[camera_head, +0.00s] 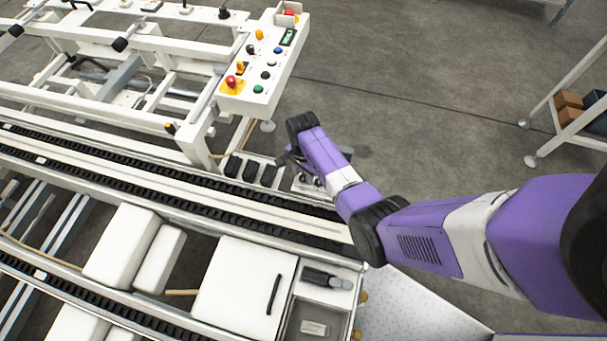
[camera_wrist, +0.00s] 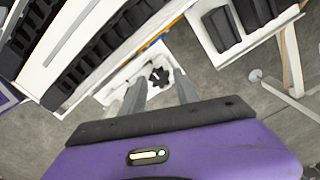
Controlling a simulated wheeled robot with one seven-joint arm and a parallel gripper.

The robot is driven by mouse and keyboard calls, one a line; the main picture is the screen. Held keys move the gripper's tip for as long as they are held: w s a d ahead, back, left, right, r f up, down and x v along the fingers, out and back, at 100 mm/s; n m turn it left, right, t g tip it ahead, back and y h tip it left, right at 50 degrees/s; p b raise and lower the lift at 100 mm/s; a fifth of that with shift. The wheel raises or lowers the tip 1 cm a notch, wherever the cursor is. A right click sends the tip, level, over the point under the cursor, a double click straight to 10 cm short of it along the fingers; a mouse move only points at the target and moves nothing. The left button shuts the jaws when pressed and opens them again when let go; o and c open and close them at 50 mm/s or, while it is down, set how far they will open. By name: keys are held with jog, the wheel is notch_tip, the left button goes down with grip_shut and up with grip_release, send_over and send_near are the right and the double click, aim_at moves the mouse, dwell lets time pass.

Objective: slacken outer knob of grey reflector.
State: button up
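In the wrist view a black lobed knob (camera_wrist: 159,77) sits on a pale bracket (camera_wrist: 120,82) beside the conveyor. My gripper (camera_wrist: 160,88) points toward it with its two grey fingers spread apart. The knob shows between and just beyond the fingertips, and nothing is held. In the head view my gripper (camera_head: 293,160) is low beside the conveyor edge, partly hidden by my wrist. Small dark parts (camera_head: 306,179) lie near it there. I cannot make out the grey reflector as a separate part, nor tell which knob is the outer one.
Several black blocks (camera_head: 250,171) sit in a white tray left of my gripper; they also show in the wrist view (camera_wrist: 221,29). Conveyor chains (camera_head: 200,187) run alongside. A control panel (camera_head: 262,72) stands behind. Open floor (camera_head: 420,110) lies to the right.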

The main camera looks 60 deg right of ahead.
jog(key=shift+f, duration=0.2)
jog(key=shift+c, duration=0.3)
grip_shut()
